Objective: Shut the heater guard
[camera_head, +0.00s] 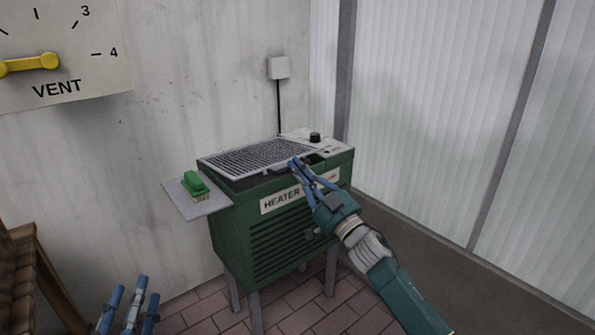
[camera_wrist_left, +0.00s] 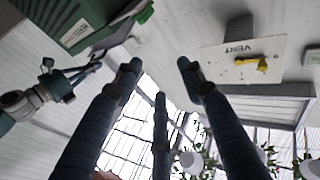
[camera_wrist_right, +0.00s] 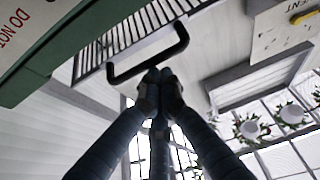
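The green heater (camera_head: 270,235) stands on legs against the wall. Its mesh guard (camera_head: 255,156) lies nearly flat over the top, with a dark strip under its front left edge; I cannot tell whether it is fully down. My right gripper (camera_head: 297,163) is at the guard's front right edge. In the right wrist view its fingers (camera_wrist_right: 157,76) are together, tips at or against a dark bracket-shaped handle (camera_wrist_right: 136,70) beside the guard's bars (camera_wrist_right: 120,40). Contact is unclear. My left gripper (camera_head: 130,292) is open and empty, low at the left, away from the heater.
A side shelf (camera_head: 196,205) with a green brush (camera_head: 195,185) juts from the heater's left. A control panel with a black knob (camera_head: 315,137) is at its back right. A vent dial (camera_head: 60,60) hangs at upper left. Brown slatted furniture (camera_head: 22,280) stands at lower left.

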